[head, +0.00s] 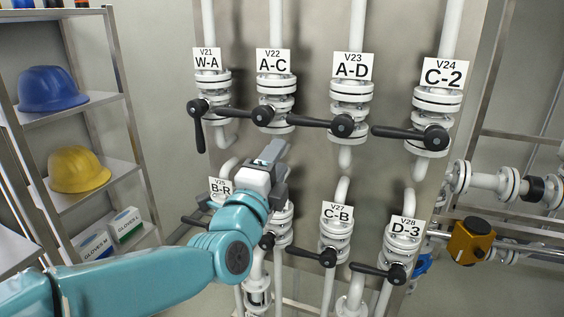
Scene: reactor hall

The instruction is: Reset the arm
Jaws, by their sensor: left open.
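My left arm (150,277), teal, reaches in from the lower left. Its left gripper (271,152) has grey fingers, open, in front of the valve panel between the upper and lower valve rows. I see nothing held in it. It covers the label of one lower valve, between B-R (220,187) and C-B (338,213). The gap between fingers and panel cannot be judged. My right gripper is not in view.
The V21 handle (199,133) points down. The V22 (235,112), V23 (310,122), V24 (400,132), V27 (303,252) and V28 (370,268) handles point left. Shelves at left hold a blue helmet (52,88), yellow helmet (79,169) and glove boxes (96,245).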

